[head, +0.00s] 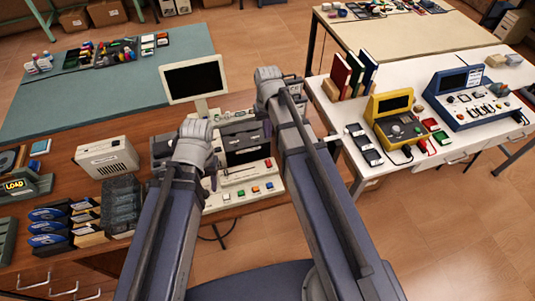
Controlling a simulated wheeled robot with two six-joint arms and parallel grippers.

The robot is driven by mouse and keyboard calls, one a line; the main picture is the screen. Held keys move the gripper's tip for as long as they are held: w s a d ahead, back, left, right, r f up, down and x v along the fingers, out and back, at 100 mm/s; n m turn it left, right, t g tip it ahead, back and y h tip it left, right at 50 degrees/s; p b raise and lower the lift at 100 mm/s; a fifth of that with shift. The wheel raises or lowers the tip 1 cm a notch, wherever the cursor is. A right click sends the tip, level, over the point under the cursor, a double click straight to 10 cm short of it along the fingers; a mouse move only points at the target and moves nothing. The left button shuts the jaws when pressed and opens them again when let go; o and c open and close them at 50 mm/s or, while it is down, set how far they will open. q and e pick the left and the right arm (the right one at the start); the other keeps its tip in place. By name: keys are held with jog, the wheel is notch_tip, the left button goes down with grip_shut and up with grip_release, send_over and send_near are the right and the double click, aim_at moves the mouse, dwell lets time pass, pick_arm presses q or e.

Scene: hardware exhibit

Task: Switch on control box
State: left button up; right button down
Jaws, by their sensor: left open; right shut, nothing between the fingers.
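A beige control box (241,175) with a dark panel and a row of coloured buttons along its front stands on the brown wooden desk. My arms hide parts of it. My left gripper (209,165) is open over the left side of the box, with its fingers partly hidden by my arm. My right gripper (269,88) is shut and empty beyond the box's upper right part, mostly hidden behind its own wrist. I cannot tell whether either touches the box, or which control is its power switch.
A monitor (194,80) stands behind the box. A beige case (107,158), dark trays (122,205) and a lit "LOAD" device (20,187) crowd the left. On the right white table (432,161) stand a yellow device (397,119) and a blue one (472,99).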

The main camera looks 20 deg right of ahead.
aim_at(268, 160)
pick_arm(q)
jog(key=shift+f, duration=0.1)
pick_arm(e)
jog(key=shift+f, duration=0.15)
pick_arm(q)
notch_tip(268, 160, down, 14)
jog(key=b, duration=1.4)
pick_arm(e)
notch_tip(268, 160, down, 14)
jog(key=shift+r, duration=0.1)
pick_arm(q)
jog(key=shift+f, duration=0.1)
pick_arm(e)
jog(key=shift+f, duration=0.2)
jog(key=shift+r, duration=0.1)
